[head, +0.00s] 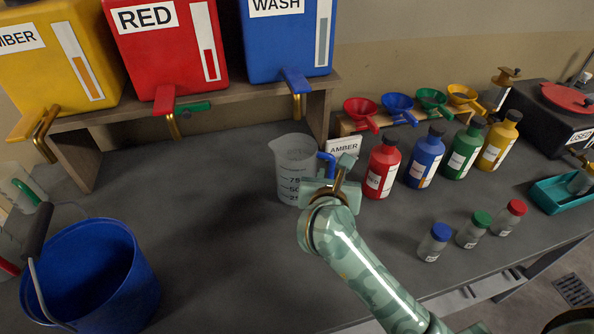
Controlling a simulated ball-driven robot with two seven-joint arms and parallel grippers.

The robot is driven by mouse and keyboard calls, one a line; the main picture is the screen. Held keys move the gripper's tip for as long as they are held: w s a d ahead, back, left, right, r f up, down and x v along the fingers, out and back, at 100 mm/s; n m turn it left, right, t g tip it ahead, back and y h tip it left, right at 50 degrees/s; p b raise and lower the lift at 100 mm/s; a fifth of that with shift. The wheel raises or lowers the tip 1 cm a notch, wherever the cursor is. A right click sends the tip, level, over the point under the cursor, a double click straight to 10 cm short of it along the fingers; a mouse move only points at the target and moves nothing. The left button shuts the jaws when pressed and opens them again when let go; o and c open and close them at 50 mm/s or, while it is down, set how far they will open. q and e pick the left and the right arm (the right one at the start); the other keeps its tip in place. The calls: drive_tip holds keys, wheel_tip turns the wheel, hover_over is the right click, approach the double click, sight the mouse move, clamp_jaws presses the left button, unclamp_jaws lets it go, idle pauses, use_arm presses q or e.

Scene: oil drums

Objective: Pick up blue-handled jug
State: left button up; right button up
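The clear jug (290,160) with printed markings stands upright on the dark bench in the middle of the head view. Its blue handle (327,160) is on its right side. My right gripper (335,178) is at the handle, close against the jug's right side. Its wrist hides the lower part of the handle, and I cannot tell whether the fingers are closed on it. My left gripper is not in view.
Red (384,162), blue (425,160), green (464,155) and yellow (499,143) bottles stand right of the jug, behind small capped jars (434,243). A blue bucket (95,275) is at left. Drums with taps (165,50) stand on a shelf behind.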

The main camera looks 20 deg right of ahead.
sight(332, 164)
drive_tip(key=b+x, duration=0.1)
drive_tip(key=x, duration=0.8)
drive_tip(key=shift+d, duration=0.15)
drive_tip(key=shift+s, duration=0.1)
clamp_jaws()
